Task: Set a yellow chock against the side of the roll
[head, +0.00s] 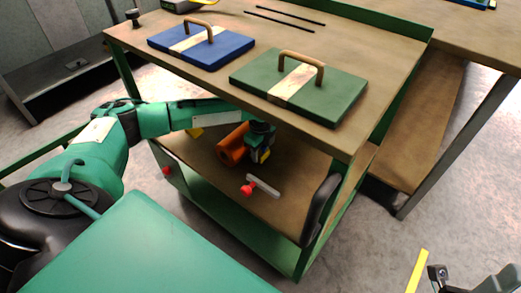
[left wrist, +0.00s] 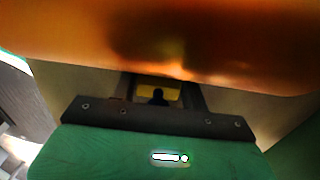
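The orange roll (head: 232,148) lies on the lower shelf of the cart. It also fills the top of the left wrist view (left wrist: 80,40), very close to the camera. My left gripper (head: 262,152) reaches in below the tabletop, just right of the roll. A yellow chock (head: 265,157) shows at its fingertips. In the left wrist view the chock (left wrist: 146,91) fills the gap between the dark fingers, which look shut on it. Whether it touches the roll is hidden. Another yellow piece (head: 195,132) shows behind my left arm. My right gripper (head: 440,275) is partly visible at bottom right.
The tabletop above holds a blue board (head: 225,50) and a green board (head: 335,95) with wooden handles. The shelf (head: 285,168) is clear at right.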

